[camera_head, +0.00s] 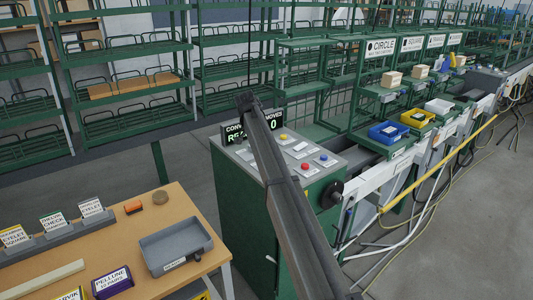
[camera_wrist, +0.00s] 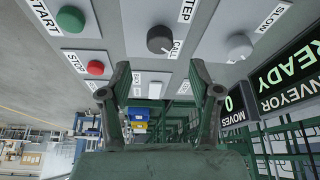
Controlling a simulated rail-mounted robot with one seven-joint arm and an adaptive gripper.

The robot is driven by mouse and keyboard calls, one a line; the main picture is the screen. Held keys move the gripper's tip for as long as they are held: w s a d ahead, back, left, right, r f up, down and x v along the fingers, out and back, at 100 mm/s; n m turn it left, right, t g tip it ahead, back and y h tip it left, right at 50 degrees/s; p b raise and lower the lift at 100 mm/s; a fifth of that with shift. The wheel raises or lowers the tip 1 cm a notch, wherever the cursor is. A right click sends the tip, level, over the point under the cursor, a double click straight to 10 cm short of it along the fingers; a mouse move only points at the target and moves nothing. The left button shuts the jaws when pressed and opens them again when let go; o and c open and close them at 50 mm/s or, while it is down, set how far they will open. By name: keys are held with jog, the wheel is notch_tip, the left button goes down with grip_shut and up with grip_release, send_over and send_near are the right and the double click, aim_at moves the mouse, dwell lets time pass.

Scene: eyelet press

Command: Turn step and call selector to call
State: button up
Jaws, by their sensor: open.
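The step and call selector (camera_wrist: 160,39) is a dark round knob on a light plate in the wrist view. The STEP label is above it and the CALL label lies to its lower right. I cannot tell for sure which label it points to. My gripper (camera_wrist: 158,74) is open, with its two dark fingers apart and nothing between them. In the picture the selector appears just above the gap between the fingertips, and no contact shows. In the head view my arm crosses in front of the control panel (camera_head: 306,171), and the selector cannot be made out.
The conveyor display (camera_wrist: 289,75) reads READY, moves 0. A wooden table (camera_head: 150,225) with a grey tray (camera_head: 176,247) stands left of the cabinet.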

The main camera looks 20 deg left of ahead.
jog(key=v, duration=0.5)
dwell(0.4)
